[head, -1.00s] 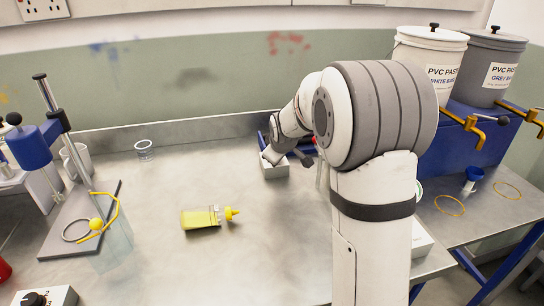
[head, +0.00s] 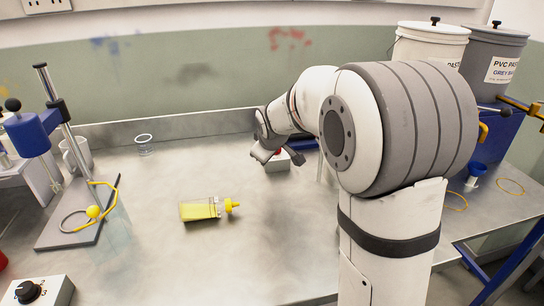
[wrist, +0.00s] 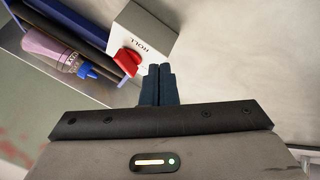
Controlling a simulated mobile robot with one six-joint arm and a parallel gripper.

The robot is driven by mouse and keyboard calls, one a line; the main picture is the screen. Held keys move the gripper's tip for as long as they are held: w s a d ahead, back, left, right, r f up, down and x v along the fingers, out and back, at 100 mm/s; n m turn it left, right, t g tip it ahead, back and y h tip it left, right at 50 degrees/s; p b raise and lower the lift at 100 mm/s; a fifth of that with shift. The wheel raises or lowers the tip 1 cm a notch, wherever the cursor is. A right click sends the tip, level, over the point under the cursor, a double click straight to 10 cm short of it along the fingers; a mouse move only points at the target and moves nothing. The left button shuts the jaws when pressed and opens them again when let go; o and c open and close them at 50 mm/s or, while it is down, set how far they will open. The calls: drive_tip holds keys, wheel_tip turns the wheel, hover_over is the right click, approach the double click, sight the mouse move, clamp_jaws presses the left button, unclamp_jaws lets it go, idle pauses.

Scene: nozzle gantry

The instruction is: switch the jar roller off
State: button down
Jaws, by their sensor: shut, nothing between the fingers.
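The jar roller (wrist: 62,22) is a blue frame with a pinkish bottle (wrist: 50,50) with a blue cap lying in it, at the upper left of the wrist view. Its pale control box (wrist: 146,30), marked ROLL, carries a red switch (wrist: 127,60). I cannot tell the switch's setting. My gripper (wrist: 159,70) is shut and empty, its dark fingertips just beside the red switch; I cannot tell if they touch.
A yellow squeeze bottle (head: 205,208) lies mid-bench. A stand with a blue head (head: 35,133) and a dial box (head: 38,291) are at left. A small glass (head: 144,145) stands at the back. Paste buckets (head: 428,45) are at right. The bench front is clear.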

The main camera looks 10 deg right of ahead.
drive_tip(key=v, duration=0.8)
drive_tip(key=shift+d+r, duration=0.15)
drive_tip(key=shift+d, duration=0.2)
drive_tip(key=s+f+m+g, duration=0.1)
drive_tip(key=s+f+m, duration=0.1)
drive_tip(key=s, duration=0.7)
drive_tip(key=s+d+f+m+g, duration=0.1)
drive_tip(key=s+f+m+g, duration=0.1)
drive_tip(key=s, duration=0.7)
drive_tip(key=s+f+m+g, duration=0.2)
drive_tip(key=s+f+m, duration=0.2)
drive_tip(key=s, duration=0.5)
drive_tip(key=shift+s+d+f+y, duration=0.25)
drive_tip(key=shift+s+f+y, duration=0.1)
drive_tip(key=shift+f, duration=0.1)
drive_tip(key=shift+w, duration=0.1)
